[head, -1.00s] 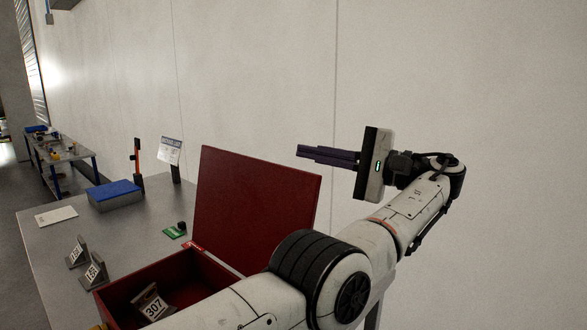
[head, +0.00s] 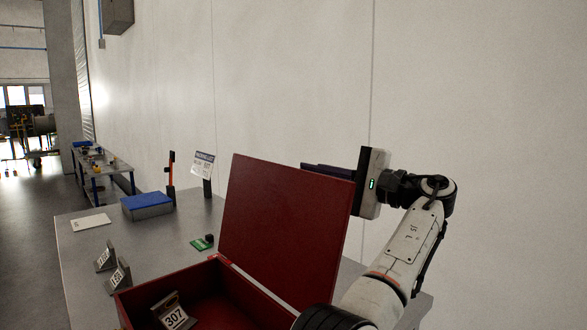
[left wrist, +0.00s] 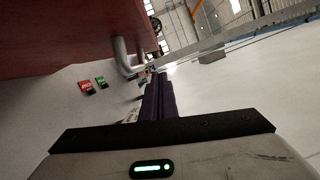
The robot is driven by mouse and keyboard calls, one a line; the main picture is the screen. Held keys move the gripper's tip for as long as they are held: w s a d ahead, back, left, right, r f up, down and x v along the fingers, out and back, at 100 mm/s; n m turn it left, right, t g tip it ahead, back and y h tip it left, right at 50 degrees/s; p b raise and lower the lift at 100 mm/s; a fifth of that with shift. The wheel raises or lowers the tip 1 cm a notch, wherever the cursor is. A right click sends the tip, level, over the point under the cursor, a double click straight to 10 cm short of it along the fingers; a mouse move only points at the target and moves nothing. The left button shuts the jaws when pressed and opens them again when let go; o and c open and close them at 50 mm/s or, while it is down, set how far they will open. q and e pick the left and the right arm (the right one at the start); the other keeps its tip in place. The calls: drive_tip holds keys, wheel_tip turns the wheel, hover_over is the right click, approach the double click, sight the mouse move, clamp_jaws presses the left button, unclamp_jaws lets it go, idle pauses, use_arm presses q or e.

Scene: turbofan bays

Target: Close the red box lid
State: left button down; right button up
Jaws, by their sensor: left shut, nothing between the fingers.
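The red box (head: 200,281) stands open on the grey table. Its red lid (head: 285,225) stands up, tilted back a little from the hinge side. My left gripper (head: 318,168) is at the lid's upper right corner in the head view. Its purple fingers are shut and empty, and the lid's top edge hides their lower part, so they are behind the lid. In the left wrist view the shut fingers (left wrist: 155,100) point away beside the red lid (left wrist: 60,35) and its metal handle (left wrist: 124,58). I cannot tell whether they touch. My right gripper is not in view.
A tag marked 307 (head: 174,314) is inside the box. Other number tags (head: 118,277), a blue-topped case (head: 147,205), a sign (head: 203,165) and a green card (head: 200,243) are on the table (head: 95,256). A pale wall (head: 480,120) rises behind.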

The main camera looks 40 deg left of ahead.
use_arm(q)
drive_tip(key=shift+s+a+r, duration=0.15)
drive_tip(key=shift+s+a, duration=0.2)
drive_tip(key=shift+s, duration=0.35)
drive_tip(key=shift+s+a+r, duration=0.2)
drive_tip(key=shift+s+a, duration=0.15)
drive_tip(key=shift+s, duration=0.3)
drive_tip(key=shift+s+a+r, duration=0.15)
drive_tip(key=shift+s+a, duration=0.2)
drive_tip(key=shift+s, duration=0.35)
